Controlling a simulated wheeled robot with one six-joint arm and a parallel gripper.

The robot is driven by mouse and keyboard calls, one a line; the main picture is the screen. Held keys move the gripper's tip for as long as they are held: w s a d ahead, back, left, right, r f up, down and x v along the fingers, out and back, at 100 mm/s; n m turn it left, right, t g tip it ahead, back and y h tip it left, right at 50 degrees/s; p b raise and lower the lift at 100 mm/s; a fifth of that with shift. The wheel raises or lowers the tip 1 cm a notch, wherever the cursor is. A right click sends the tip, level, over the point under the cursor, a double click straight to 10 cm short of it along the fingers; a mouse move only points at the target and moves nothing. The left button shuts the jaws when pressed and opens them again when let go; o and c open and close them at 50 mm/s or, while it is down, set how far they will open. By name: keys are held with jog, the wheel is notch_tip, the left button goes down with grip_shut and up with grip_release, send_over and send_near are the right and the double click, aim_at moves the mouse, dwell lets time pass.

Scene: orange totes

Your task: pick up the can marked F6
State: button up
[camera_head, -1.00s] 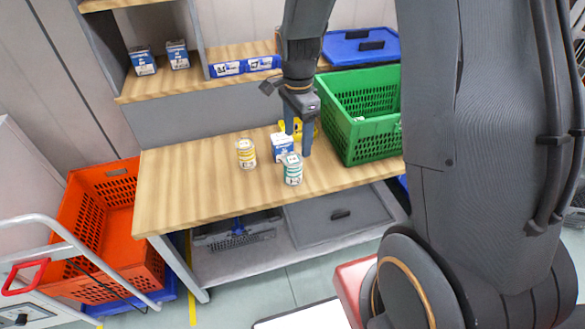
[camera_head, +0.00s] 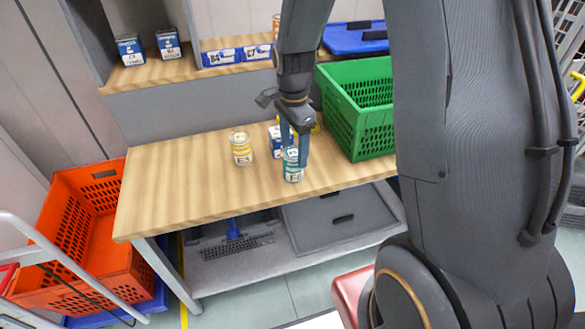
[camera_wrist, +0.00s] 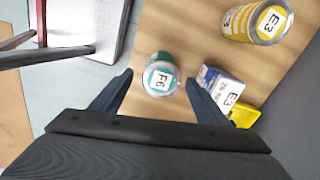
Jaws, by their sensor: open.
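The can marked F6 (camera_wrist: 161,73) is teal and white and stands upright on the wooden table. My gripper (camera_head: 293,158) is open and points down over the can. In the wrist view my gripper's fingers (camera_wrist: 158,88) lie on either side of the can with gaps, and the can is between or just beyond the tips. Part of the can is hidden by a finger in the head view.
A yellow can marked E3 (camera_head: 242,149) stands to the left. A blue-and-white box (camera_head: 275,141) stands close behind the F6 can, with a yellow item (camera_wrist: 244,115) beside it. A green crate (camera_head: 377,134) sits at right. The table's left part (camera_head: 170,185) is clear.

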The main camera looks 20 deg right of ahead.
aim_at(293, 167)
jog(key=shift+f+p, duration=0.9)
jog(key=shift+f, duration=2.85)
jog(key=c, duration=1.4)
